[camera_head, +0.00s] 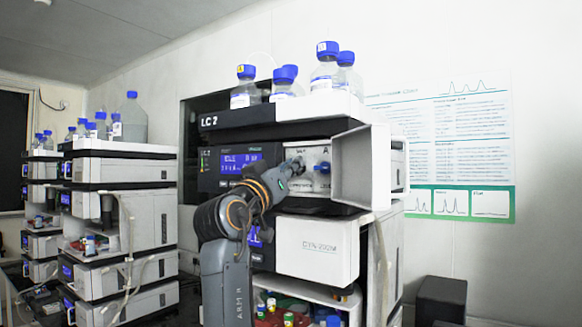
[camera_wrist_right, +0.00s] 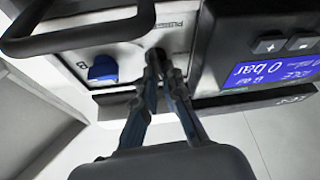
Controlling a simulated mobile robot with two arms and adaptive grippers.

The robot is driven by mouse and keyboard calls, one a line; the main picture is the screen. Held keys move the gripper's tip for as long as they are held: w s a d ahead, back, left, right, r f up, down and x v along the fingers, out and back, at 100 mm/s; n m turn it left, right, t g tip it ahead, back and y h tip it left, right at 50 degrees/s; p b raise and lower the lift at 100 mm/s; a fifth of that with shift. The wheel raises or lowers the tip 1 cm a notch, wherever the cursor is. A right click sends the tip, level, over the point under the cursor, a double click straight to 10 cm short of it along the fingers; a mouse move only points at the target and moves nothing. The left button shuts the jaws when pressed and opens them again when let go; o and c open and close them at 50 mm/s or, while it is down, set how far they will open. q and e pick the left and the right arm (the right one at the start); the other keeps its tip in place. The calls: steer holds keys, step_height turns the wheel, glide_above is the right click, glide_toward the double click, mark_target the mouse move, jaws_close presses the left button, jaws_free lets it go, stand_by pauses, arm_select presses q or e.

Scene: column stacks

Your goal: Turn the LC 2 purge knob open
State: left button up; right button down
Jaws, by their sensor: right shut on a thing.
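The LC 2 stack (camera_head: 225,121) stands in the middle of the head view, with its pump module's door (camera_head: 362,168) swung open to the right. On the bared panel (camera_head: 318,153), my right gripper (camera_head: 294,168) is at the left part, under the small PURGE label. In the wrist view my right gripper (camera_wrist_right: 160,76) has its fingers closed on a small dark purge knob (camera_wrist_right: 157,54), mostly hidden by the fingertips. A blue knob (camera_wrist_right: 102,68) sits beside it, apart from the fingers; it also shows in the head view (camera_head: 322,168). My left gripper is out of view.
The display (camera_wrist_right: 262,72) beside the purge knob reads 0 bar. Blue-capped bottles (camera_head: 325,68) stand on top of the stack. The open door rises close to the right of my gripper. Another instrument stack (camera_head: 120,172) stands to the left.

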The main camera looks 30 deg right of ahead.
steer(key=n+t+y, duration=0.1)
steer(key=n, duration=0.1)
steer(key=n+t+y+p, duration=0.1)
steer(key=n, duration=0.2)
steer(key=shift+r, duration=0.15)
steer(key=shift+w+f+n+t+y+p, duration=0.1)
steer(key=shift+n+y+p, duration=0.95)
steer(key=shift+n, duration=1.15)
steer(key=shift+f+n+t+y+p, duration=0.1)
steer(key=shift+n+y+p, duration=0.6)
steer(key=shift+n+p, duration=1.1)
steer(key=shift+w+f+n+t+y+p, duration=0.1)
steer(key=shift+n+y+p, duration=0.75)
steer(key=shift+n, duration=1.75)
steer(key=c, duration=1.5)
jaws_free()
steer(key=shift+o, duration=0.2)
